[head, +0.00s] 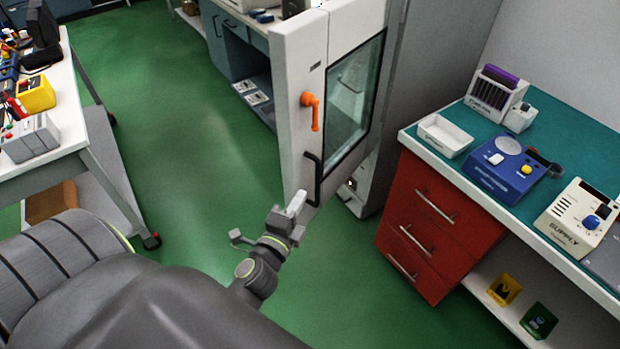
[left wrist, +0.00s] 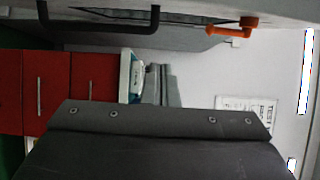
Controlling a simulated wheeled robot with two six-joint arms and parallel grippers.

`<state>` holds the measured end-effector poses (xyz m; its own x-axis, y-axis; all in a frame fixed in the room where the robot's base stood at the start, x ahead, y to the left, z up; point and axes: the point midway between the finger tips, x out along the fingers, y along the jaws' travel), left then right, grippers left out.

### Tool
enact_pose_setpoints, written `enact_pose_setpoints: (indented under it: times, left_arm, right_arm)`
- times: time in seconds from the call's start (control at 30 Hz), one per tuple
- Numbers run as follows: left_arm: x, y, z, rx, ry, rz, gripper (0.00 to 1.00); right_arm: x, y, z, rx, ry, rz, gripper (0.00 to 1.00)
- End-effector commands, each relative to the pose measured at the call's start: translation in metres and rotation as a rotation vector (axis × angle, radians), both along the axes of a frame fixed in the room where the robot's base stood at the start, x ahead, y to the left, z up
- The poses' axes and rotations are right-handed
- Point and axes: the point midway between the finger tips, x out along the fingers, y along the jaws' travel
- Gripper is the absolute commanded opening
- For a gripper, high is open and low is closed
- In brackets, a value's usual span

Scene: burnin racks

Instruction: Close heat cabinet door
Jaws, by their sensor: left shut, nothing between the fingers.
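The white heat cabinet door (head: 297,75) stands open, swung out from the grey cabinet (head: 420,75), with its dark window (head: 354,90) facing right. It carries an orange latch handle (head: 313,110) and, below, a black bar handle (head: 315,180). My left gripper (head: 297,203) is shut and empty, at the lower free edge of the door, just left of the black handle. I cannot tell whether it touches the door. In the left wrist view the black handle (left wrist: 154,20) and orange latch (left wrist: 233,29) cross the top. My right gripper is not in view.
A red drawer unit (head: 432,215) under a green-topped bench (head: 455,118) stands right of the door, with devices on top. A white table (head: 65,140) with instruments is at the left. Green floor (head: 180,150) is clear between them.

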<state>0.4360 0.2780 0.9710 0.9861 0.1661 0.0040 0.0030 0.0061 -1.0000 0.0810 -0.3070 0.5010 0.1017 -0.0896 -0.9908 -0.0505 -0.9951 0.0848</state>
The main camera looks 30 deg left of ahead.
Motion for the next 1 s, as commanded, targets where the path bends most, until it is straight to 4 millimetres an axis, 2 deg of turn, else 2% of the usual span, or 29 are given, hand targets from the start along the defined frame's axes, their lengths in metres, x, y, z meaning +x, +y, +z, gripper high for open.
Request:
enact_pose_setpoints:
  times: [0.17, 0.6, 0.8, 1.0]
  left_arm:
    - [0.019, 0.003, 0.002, 0.002, -0.002, -0.002, 0.0]
    - [0.099, 0.017, 0.001, 0.0, -0.001, -0.001, 0.0]
    - [0.099, 0.043, 0.0, 0.002, 0.001, -0.001, 0.0]
    - [0.1, 0.055, 0.0, -0.001, 0.001, 0.0, 0.0]
  right_arm:
    - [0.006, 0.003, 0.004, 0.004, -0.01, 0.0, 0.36]
    - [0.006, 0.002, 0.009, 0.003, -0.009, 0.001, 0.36]
    - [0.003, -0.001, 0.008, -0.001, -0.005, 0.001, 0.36]
    - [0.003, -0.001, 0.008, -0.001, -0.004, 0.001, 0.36]
